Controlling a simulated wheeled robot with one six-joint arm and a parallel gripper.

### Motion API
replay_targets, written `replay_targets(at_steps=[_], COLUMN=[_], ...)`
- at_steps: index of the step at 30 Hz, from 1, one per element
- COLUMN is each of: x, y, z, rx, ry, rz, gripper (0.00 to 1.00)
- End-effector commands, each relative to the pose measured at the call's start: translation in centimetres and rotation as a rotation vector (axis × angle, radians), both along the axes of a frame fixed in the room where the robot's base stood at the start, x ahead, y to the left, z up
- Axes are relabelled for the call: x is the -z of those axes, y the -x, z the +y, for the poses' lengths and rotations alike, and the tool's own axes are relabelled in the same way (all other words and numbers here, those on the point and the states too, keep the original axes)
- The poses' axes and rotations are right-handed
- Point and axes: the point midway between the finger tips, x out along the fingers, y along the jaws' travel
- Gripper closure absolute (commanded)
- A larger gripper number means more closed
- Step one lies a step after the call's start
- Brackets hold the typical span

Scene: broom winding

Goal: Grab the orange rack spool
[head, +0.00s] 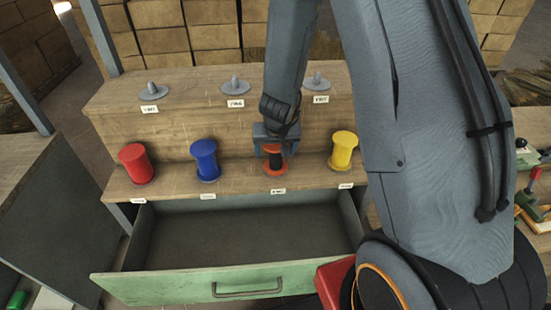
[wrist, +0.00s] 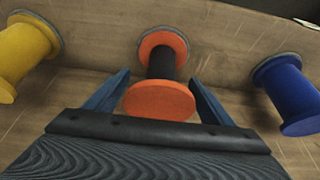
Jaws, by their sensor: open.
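The orange rack spool (head: 275,164) has orange flanges and a dark core. It stands on the lower shelf of the wooden rack, between the blue and yellow spools. In the wrist view the orange spool (wrist: 161,99) is at the centre, its near flange between the two fingers. My gripper (head: 274,147) is open around the spool's upper part, with a finger on each side. In the wrist view my gripper (wrist: 158,92) shows a gap between each finger and the spool's core. Part of the spool's top is hidden in the head view.
A red spool (head: 137,163), a blue spool (head: 205,160) and a yellow spool (head: 343,150) share the shelf. Three grey pegs stand on the upper shelf, including the left peg (head: 153,90). An open drawer (head: 130,285) with a green front juts out below.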

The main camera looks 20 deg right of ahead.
Motion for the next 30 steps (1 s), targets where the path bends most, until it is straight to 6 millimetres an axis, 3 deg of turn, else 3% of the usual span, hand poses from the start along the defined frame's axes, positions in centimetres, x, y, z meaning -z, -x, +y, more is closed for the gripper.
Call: replay_targets(at_steps=[6, 14, 15, 30], x=[0.01, 0.01, 0.01, -0.78], y=[-0.01, 0.01, 0.00, 0.07], z=[0.00, 0.00, 0.00, -0.02], rx=[0.000, 0.000, 0.000, 0.000], ry=[0.000, 0.000, 0.000, 0.000], rz=[0.000, 0.000, 0.000, 0.001], gripper=[0.24, 0.66, 0.68, 0.68])
